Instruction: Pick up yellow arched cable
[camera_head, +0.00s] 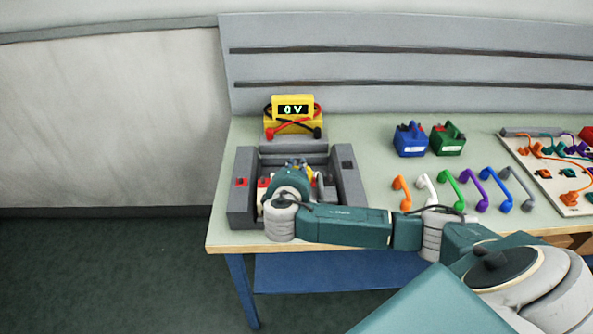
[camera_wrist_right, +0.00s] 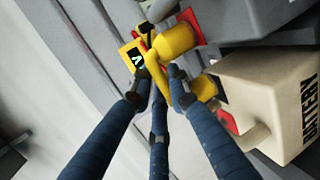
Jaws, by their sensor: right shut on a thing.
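The yellow arched cable (camera_wrist_right: 177,43) is between the blue fingers of my right gripper (camera_wrist_right: 160,78) in the right wrist view. The gripper is shut on it. One thick yellow plug end sits by a red terminal block, and the other lies near the battery's corner; I cannot tell whether either end touches. In the head view my right gripper (camera_head: 298,172) is over the grey dock (camera_head: 240,198), mostly hidden behind my own wrist, and the cable is hardly visible there. My left gripper is not in view.
A cream battery (camera_wrist_right: 270,95) is close to the fingers. A yellow voltmeter (camera_head: 292,122) reading 0 V stands behind the dock. Orange, white, green, purple, blue and grey arched cables (camera_head: 445,190) stand to the right, with blue (camera_head: 410,140) and green (camera_head: 447,140) boxes behind.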

